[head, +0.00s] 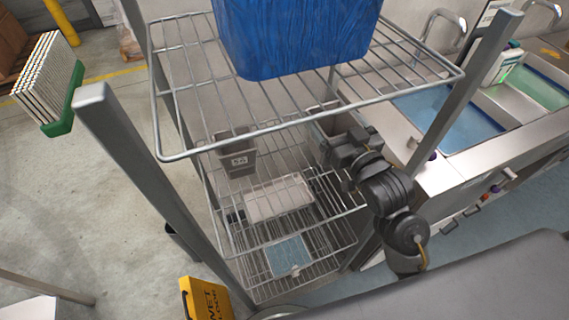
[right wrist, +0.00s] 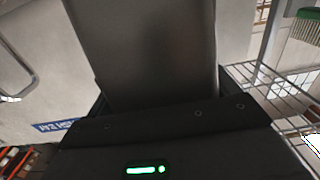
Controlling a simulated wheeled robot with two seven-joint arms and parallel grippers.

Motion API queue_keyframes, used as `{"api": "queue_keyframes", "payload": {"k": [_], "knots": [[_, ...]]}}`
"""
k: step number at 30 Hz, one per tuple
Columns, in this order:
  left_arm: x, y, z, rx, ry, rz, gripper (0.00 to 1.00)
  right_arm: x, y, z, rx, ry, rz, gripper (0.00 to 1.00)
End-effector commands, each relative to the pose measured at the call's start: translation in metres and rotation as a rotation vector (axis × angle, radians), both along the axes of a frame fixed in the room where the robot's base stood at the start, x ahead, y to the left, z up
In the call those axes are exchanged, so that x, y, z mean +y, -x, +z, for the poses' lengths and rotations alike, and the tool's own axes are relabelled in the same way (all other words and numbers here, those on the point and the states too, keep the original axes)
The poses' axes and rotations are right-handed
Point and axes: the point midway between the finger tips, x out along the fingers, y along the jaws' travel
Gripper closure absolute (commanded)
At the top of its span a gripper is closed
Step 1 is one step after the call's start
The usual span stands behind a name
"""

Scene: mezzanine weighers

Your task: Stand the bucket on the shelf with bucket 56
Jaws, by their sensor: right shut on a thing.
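Bucket 56 (head: 238,160), a small grey bucket, stands upright on the middle wire shelf (head: 262,243) of the rack; its small label seems to read 56. My right gripper (head: 342,148) is at the right side of the rack, below the top shelf. It is shut on another grey bucket (head: 340,122), partly hidden by the gripper and the top shelf's wires. In the right wrist view this bucket (right wrist: 145,50) fills the space between the dark fingers. I cannot tell whether it touches the shelf. My left gripper is not in view.
A blue bin (head: 292,35) stands on the top wire shelf (head: 190,85), overhead. Rack posts (head: 150,170) rise at the front left and right. Lower shelves hold a pale box (head: 280,198) and a blue-topped item (head: 288,255). Sinks (head: 450,115) stand right; a yellow sign (head: 205,300) stands below.

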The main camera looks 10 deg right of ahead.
Motion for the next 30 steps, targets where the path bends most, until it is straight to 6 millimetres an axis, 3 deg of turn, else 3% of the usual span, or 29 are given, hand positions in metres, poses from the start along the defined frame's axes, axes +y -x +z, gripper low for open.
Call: {"api": "queue_keyframes", "payload": {"k": [9, 22, 30], "knots": [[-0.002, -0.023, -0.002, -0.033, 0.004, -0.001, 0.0, -0.005, -0.002, 0.008, -0.002, 0.013, 0.234, 0.55], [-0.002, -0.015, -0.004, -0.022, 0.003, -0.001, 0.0, -0.014, 0.002, 0.003, -0.002, -0.002, 0.384, 0.55], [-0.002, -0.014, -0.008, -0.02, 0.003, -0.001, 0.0, -0.014, 0.001, -0.039, 0.002, -0.007, 0.381, 0.55]]}}
